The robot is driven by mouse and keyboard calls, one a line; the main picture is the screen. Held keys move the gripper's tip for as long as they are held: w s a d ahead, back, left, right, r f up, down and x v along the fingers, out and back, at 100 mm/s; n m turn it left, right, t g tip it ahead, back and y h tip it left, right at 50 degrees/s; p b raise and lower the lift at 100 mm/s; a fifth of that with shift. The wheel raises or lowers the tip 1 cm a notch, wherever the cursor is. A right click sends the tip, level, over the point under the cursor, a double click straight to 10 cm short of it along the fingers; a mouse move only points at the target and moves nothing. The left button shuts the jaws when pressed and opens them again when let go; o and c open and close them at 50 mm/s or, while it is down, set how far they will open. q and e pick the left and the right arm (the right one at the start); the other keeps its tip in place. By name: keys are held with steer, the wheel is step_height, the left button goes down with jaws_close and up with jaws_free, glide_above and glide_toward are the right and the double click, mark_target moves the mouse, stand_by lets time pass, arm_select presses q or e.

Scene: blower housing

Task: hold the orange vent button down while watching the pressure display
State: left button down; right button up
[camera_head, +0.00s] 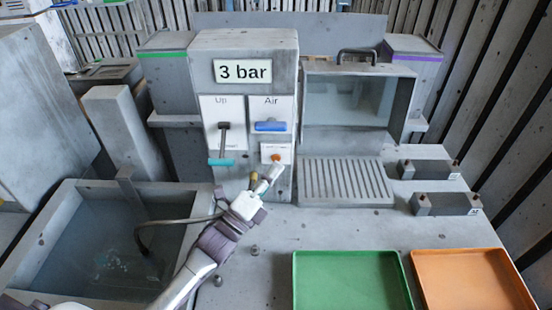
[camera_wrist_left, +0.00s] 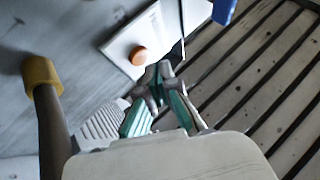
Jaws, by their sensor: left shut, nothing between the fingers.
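The orange vent button (camera_head: 276,158) sits on a white plate low on the grey control column, under the "Air" panel. It also shows in the left wrist view (camera_wrist_left: 138,56). My left gripper (camera_head: 275,171) is shut and empty, its tips just below the button in the head view. In the left wrist view the closed fingertips (camera_wrist_left: 157,80) appear close to the button, with a small visible gap in the picture; I cannot tell whether they touch. The pressure display (camera_head: 243,71) at the top of the column reads "3 bar". My right gripper is not in view.
A brass-coloured nozzle (camera_head: 254,180) stands beside my gripper. A water basin (camera_head: 50,232) lies left; green (camera_head: 350,253) and orange (camera_head: 470,252) trays lie right.

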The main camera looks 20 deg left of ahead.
arm_select(q)
steer(key=shift+w, duration=0.1)
stand_by(0.7)
steer(key=shift+w+a, duration=0.15)
steer(key=shift+w, duration=0.2)
steer(key=shift+w+a+b, duration=0.1)
steer(key=shift+w+b, duration=0.25)
stand_by(0.6)
steer(key=shift+s, duration=0.1)
stand_by(2.7)
steer(key=shift+s+d, duration=0.25)
steer(key=shift+s, duration=0.45)
steer(key=shift+p, duration=0.3)
steer(key=shift+s+d+p, duration=0.2)
steer(key=shift+s, duration=0.6)
steer(key=shift+s+d+p, duration=0.25)
steer(key=shift+s, duration=0.55)
steer(key=shift+s+d+p, duration=0.2)
steer(key=shift+s, duration=0.6)
